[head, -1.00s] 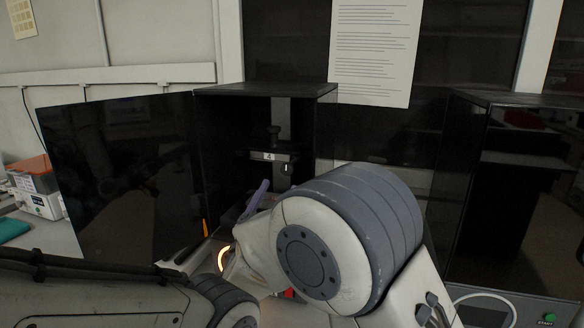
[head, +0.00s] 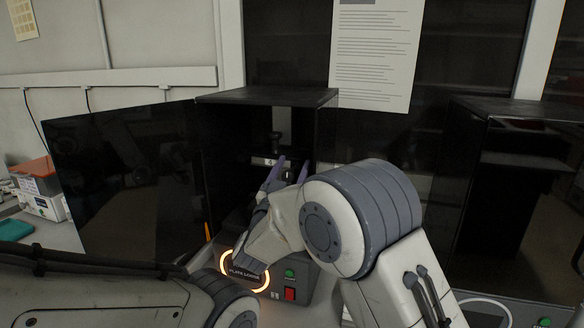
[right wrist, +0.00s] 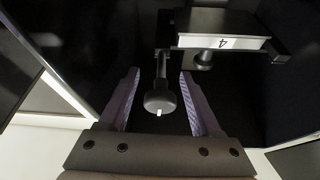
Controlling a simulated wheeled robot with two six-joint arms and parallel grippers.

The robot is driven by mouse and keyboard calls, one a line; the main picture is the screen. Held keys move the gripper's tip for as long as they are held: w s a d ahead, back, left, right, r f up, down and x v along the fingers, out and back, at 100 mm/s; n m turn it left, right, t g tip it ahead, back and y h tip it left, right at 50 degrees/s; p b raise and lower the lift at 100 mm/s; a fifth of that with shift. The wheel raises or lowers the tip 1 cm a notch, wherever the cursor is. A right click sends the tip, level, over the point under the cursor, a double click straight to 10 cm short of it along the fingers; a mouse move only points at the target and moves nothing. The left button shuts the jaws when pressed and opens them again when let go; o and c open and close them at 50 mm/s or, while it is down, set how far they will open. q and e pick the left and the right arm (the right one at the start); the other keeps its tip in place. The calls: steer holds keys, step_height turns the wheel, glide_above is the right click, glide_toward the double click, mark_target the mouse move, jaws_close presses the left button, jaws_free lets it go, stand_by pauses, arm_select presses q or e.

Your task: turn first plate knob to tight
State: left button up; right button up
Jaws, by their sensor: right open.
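A dark shelf-like part with a white label reading 4 (right wrist: 222,43) is inside an open black cabinet; the label also shows in the head view (head: 269,161). In the right wrist view a black knob (right wrist: 160,100) with a small white mark at its lower edge hangs on a stem left of the label. My right gripper (right wrist: 160,76) is open, with its purple-grey fingers on either side of the knob and a gap at both sides. In the head view the same gripper (head: 289,169) reaches into the cabinet mouth. My left gripper is out of view.
The black cabinet (head: 268,96) has its door (head: 125,175) swung open to the left. Below it is a base with a glowing orange ring (head: 229,258), a green button (head: 289,273) and a red switch (head: 289,294). A second black cabinet (head: 500,200) stands at right.

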jaws_close()
steer(key=shift+f+m+h+b, duration=0.25)
steer(key=shift+m+h+b, duration=0.15)
steer(key=shift+m+b, duration=0.55)
steer(key=m+g+h+b, duration=0.1)
steer(key=m+b, duration=0.1)
steer(key=m+g+h+b, duration=0.1)
steer(key=m+b, duration=0.2)
steer(key=shift+s+d+f+m, duration=0.1)
steer(key=shift+d+f+m, duration=0.1)
steer(key=shift+m, duration=0.15)
steer(key=m+g+y+b, duration=0.2)
steer(key=m+b, duration=0.1)
steer(key=m, duration=0.5)
steer(key=f+m+g+y+b, duration=0.1)
steer(key=m+b, duration=0.3)
steer(key=m, duration=0.5)
steer(key=f+m+g+y+b, duration=0.1)
steer(key=m+g+y+b, duration=0.1)
steer(key=m, duration=0.7)
steer(key=shift+a+g+y+b, duration=0.15)
steer(key=shift+g+y+b, duration=0.15)
steer(key=shift+g+b, duration=0.4)
steer(key=shift+r, duration=0.1)
